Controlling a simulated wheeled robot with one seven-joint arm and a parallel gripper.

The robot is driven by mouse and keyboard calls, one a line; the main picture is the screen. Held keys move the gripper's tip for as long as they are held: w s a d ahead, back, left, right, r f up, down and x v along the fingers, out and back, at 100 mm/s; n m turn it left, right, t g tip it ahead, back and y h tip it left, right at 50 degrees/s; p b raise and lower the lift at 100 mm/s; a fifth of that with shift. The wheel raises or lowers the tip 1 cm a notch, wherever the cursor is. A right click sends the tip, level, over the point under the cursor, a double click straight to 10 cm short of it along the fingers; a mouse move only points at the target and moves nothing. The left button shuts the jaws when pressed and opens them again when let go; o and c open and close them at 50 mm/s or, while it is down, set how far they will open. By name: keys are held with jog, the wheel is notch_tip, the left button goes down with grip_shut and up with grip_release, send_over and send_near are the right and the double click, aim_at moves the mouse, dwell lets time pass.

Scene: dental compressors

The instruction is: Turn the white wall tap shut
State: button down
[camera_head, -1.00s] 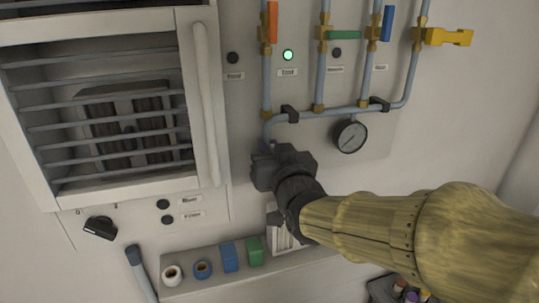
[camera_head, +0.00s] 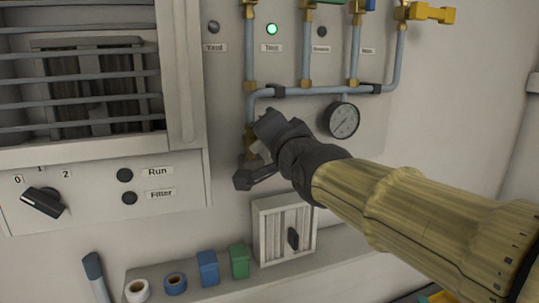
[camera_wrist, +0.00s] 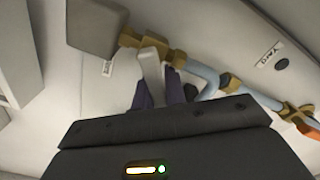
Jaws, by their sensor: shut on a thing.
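The white wall tap's lever (camera_wrist: 152,72) stands out from a brass fitting (camera_wrist: 154,42) on the blue-grey wall pipe in the wrist view. My gripper (camera_wrist: 159,92) has its two dark fingers on either side of the lever and is shut on it. In the head view my gripper (camera_head: 260,158) is at the lower end of the left pipe, below the brass joint (camera_head: 250,138). It hides most of the tap there. A dark grey block (camera_wrist: 93,27) ends the pipe beyond the fitting.
A round gauge (camera_head: 341,120) is right of my gripper. Above are pipes with coloured taps, including a yellow one (camera_head: 425,13), and a lit green lamp (camera_head: 272,30). A small vent box (camera_head: 284,230) and a ledge with tape rolls (camera_head: 136,290) and blue and green boxes are below.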

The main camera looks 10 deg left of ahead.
jog(key=shift+w+d+f+m+b, duration=0.1)
jog(key=shift+f+m+b, duration=0.25)
jog(key=shift+m+b, duration=0.8)
jog(key=shift+w+d+f+m+b, duration=0.1)
jog(key=shift+f+m+b, duration=0.3)
jog(key=shift+m+b, duration=0.75)
jog(key=shift+d+f+m+b, duration=0.1)
jog(key=shift+f+m+b, duration=0.45)
jog(key=shift+m, duration=0.95)
jog(key=shift+r, duration=0.2)
jog(key=c, duration=1.4)
grip_release()
jog(key=shift+c, duration=0.2)
jog(key=shift+r, duration=0.15)
